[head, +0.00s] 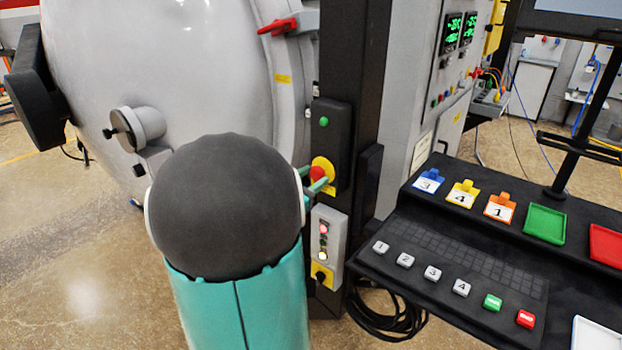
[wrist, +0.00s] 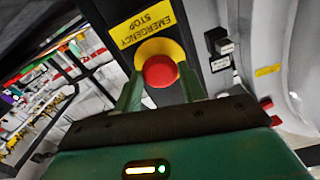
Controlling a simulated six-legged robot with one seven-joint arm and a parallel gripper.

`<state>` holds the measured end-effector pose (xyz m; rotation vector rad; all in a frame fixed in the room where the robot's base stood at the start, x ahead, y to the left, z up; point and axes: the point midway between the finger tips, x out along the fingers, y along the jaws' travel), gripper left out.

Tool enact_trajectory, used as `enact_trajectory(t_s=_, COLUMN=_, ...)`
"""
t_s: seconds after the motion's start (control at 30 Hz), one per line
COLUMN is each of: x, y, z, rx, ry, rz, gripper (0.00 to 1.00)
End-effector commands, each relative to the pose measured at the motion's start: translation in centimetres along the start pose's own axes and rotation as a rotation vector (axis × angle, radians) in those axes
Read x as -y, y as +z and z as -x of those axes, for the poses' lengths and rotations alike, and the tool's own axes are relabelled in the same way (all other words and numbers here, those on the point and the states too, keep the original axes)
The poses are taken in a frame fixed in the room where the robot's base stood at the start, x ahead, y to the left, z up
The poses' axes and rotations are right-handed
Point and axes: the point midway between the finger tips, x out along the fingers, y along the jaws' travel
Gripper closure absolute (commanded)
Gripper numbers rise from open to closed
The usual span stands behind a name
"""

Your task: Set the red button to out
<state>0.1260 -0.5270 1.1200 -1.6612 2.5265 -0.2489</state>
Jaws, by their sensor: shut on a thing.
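The red button (head: 317,173) is a round emergency stop on a yellow disc, mounted on a black box on the dark post. It also shows in the wrist view as a red cap (wrist: 160,71) on a yellow ring, beside a yellow label reading "EMERGENCY STOP" (wrist: 146,23). My gripper (head: 319,183) is at the button, its green fingers one on each side of the red cap and shut on it. In the head view my arm hides part of the area to the left. I cannot tell whether the button is in or out.
A green button (head: 324,121) sits above on the same black box. A grey control box (head: 327,243) with lights and a yellow-backed switch is just below. The large grey furnace (head: 190,60) is left. A black console (head: 450,265) with numbered keys stands right.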

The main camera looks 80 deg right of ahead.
Motion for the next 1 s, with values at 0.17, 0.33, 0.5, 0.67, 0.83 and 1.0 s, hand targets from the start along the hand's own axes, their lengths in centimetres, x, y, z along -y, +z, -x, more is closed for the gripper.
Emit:
enact_trajectory(t_s=0.17, x=0.0, y=0.0, z=0.3, rx=0.000, ry=-0.001, rz=0.000, gripper=1.00)
enact_trajectory(t_s=0.33, x=0.1, y=0.0, z=1.4, rx=0.000, ry=-0.004, rz=0.000, gripper=1.00)
enact_trajectory(t_s=0.5, x=0.0, y=0.0, z=1.7, rx=0.000, ry=-0.001, rz=0.000, gripper=1.00)
enact_trajectory(t_s=0.67, x=0.0, y=0.0, z=1.8, rx=0.001, ry=-0.001, rz=0.000, gripper=1.00)
enact_trajectory(t_s=0.83, x=0.0, y=0.0, z=1.7, rx=0.001, ry=-0.001, rz=0.000, gripper=0.37)
enact_trajectory(t_s=1.0, x=0.0, y=0.0, z=1.7, rx=0.000, ry=-0.001, rz=0.000, gripper=0.37)
